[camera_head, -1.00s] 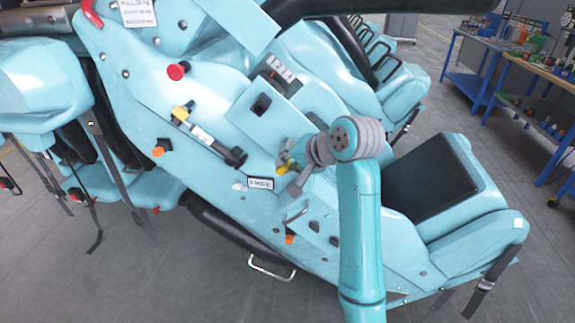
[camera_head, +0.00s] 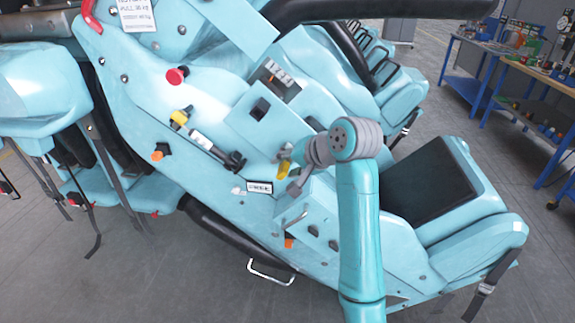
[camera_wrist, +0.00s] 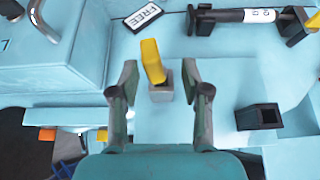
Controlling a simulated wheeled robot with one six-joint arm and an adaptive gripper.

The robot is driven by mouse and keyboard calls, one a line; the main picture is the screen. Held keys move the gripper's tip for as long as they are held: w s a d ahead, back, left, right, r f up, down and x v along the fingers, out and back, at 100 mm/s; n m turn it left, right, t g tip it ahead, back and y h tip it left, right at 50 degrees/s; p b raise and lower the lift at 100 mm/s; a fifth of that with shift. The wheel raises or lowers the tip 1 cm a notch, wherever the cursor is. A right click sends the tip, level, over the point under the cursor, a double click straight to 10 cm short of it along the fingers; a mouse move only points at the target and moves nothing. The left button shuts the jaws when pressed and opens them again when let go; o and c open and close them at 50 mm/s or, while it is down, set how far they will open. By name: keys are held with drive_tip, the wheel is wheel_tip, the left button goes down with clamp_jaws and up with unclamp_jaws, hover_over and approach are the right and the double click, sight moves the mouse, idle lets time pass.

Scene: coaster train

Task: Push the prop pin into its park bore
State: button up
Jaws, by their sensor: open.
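A yellow pin handle (camera_wrist: 153,62), which I take to be the prop pin, stands tilted at a small grey square block (camera_wrist: 160,92) on the teal panel in the wrist view. Whether the block is the park bore, and how deep the pin sits, I cannot tell. My gripper (camera_wrist: 160,76) is open, with one finger on each side of the yellow handle and a visible gap to both. In the head view the yellow handle (camera_head: 284,169) shows beside my gripper, partly hidden by my wrist.
A black square socket (camera_wrist: 258,118) is right of the block. A FREE label (camera_wrist: 144,16) and a dark rod with a white tag (camera_wrist: 245,15) lie beyond. A raised teal box with a metal handle (camera_wrist: 45,22) is at left. Workbenches (camera_head: 500,70) stand far right.

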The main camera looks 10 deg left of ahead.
drive_tip(key=v, duration=1.2)
drive_tip(key=s+d+f+m+t, duration=0.1)
drive_tip(key=s+d+f+t, duration=0.1)
drive_tip(key=f, duration=0.9)
drive_tip(key=s+d+f+m+t, duration=0.1)
drive_tip(key=d+f, duration=0.1)
drive_tip(key=f, duration=0.9)
drive_tip(key=s+d+f+t+h, duration=0.25)
drive_tip(key=s+d+f, duration=0.35)
drive_tip(key=s+f, duration=0.7)
drive_tip(key=s+d+f+n+t+h, duration=0.1)
drive_tip(key=s+d+f+h, duration=0.15)
drive_tip(key=s, duration=0.55)
drive_tip(key=s+d+f+h, duration=0.1)
drive_tip(key=s+d, duration=0.2)
drive_tip(key=s, duration=0.6)
drive_tip(key=s+d+r+n+t, duration=0.1)
drive_tip(key=s+r, duration=0.3)
drive_tip(key=s, duration=0.4)
drive_tip(key=s+d+r+n+t+h, duration=0.1)
drive_tip(key=s+r, duration=0.3)
drive_tip(key=s, duration=0.5)
drive_tip(key=shift+d+r+n, duration=0.25)
drive_tip(key=shift+d+n, duration=0.1)
drive_tip(key=shift+n, duration=0.45)
